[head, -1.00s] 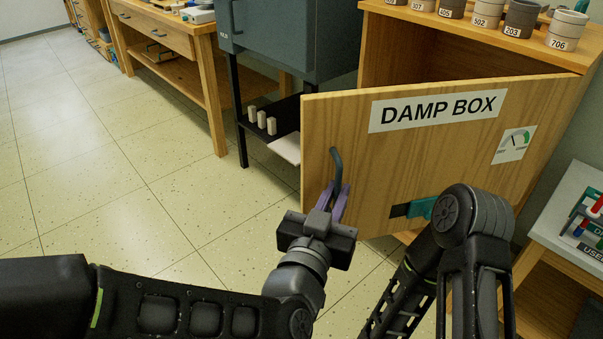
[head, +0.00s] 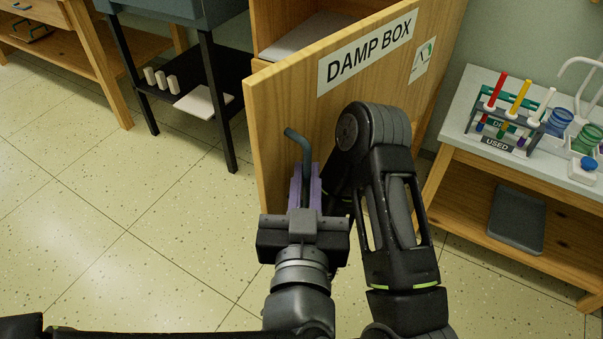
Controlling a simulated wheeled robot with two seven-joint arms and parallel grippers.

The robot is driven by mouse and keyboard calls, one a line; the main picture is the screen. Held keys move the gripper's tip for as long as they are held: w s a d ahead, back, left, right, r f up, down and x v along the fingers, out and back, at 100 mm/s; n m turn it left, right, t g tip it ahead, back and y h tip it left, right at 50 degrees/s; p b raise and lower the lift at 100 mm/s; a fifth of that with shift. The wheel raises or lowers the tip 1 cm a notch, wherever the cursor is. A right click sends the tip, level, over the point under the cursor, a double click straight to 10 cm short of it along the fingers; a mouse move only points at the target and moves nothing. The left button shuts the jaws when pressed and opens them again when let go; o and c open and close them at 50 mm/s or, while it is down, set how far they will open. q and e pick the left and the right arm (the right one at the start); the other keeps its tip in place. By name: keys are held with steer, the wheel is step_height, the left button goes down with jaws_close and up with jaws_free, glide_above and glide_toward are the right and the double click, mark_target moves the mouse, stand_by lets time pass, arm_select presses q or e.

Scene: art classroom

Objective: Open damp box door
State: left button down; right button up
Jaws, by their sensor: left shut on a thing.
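The damp box door (head: 275,140) is a wooden panel labelled "DAMP BOX", swung well open and seen at a steep angle. The damp box (head: 277,22) shows behind it at the top, with part of its inside visible. The dark curved door handle (head: 297,140) stands out from the door's free edge side. My left gripper (head: 306,180), with purple fingers, is shut on the handle. My right arm crosses in front of the door's lower part; its gripper is hidden behind the arm.
A side table (head: 462,160) with a test-tube rack (head: 506,125) and jars stands at the right, a grey tray (head: 516,220) on its lower shelf. A black-legged stand (head: 217,105) is at the left of the door. The tiled floor at the left is clear.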

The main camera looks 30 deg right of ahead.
arm_select(q)
steer(key=c, duration=1.5)
jaws_free()
steer(key=shift+d, duration=0.1)
steer(key=shift+s+a+r, duration=0.1)
steer(key=shift+s+a, duration=0.15)
steer(key=shift+s, duration=0.15)
steer(key=b+v, duration=0.1)
steer(key=v, duration=0.1)
steer(key=b+v, duration=0.1)
steer(key=v, duration=0.2)
steer(key=shift+f, duration=0.25)
steer(key=shift+s+a+r+b, duration=0.15)
steer(key=shift+s+a+b, duration=0.1)
steer(key=shift+s, duration=0.15)
steer(key=shift+s+a+r+b, duration=0.1)
steer(key=shift+s+a+b, duration=0.15)
steer(key=shift+s, duration=0.15)
